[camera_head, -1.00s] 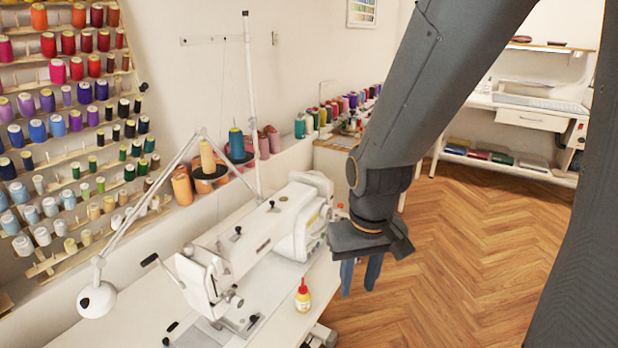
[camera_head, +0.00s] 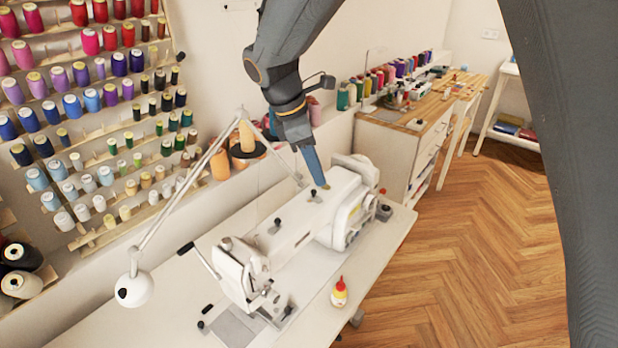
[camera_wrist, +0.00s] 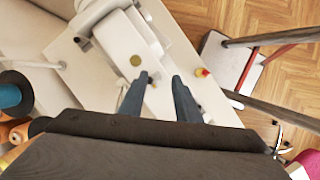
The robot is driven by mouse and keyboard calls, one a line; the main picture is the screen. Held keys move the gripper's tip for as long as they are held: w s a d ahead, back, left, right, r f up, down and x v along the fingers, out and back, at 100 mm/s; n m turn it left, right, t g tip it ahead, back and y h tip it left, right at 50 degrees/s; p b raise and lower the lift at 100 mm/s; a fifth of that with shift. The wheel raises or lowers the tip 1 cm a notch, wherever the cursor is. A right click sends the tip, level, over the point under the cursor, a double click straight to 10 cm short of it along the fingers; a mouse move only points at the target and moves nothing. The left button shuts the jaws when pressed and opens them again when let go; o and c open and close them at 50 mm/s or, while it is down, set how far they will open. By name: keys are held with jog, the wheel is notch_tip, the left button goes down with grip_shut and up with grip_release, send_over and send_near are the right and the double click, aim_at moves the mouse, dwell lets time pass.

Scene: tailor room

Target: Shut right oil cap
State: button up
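A white sewing machine (camera_head: 312,222) stands on a white table; its upper body also shows in the wrist view (camera_wrist: 118,38). Two small black knobs rise from its top, one farther right (camera_head: 313,195) and one nearer the middle (camera_head: 276,224). A dull gold disc (camera_wrist: 135,60) lies flat on the machine top, near the right knob. I cannot tell which of these parts is the right oil cap, or whether it is raised. My gripper (camera_wrist: 160,78) is open and empty, its blue-grey fingers pointing down at the machine's right top. In the head view, the fingertips (camera_head: 320,183) overlap that area; contact is unclear.
A small yellow oil bottle with a red tip (camera_head: 339,292) stands on the table in front of the machine. A white lamp (camera_head: 134,289) is at left. Thread cones (camera_head: 246,136) stand behind. Wooden floor is clear at right.

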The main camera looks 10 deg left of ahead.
aim_at(313, 190)
jog(key=a+n, duration=0.2)
jog(key=a, duration=0.2)
jog(key=shift+t+h, duration=0.3)
jog(key=p+x, duration=0.1)
jog(key=x, duration=0.2)
jog(key=p+x, duration=0.1)
jog(key=x, duration=0.2)
jog(key=shift+w+d+f+p, duration=0.15)
jog(key=shift+w+d+p, duration=0.1)
jog(key=shift+w+p, duration=0.05)
grip_shut()
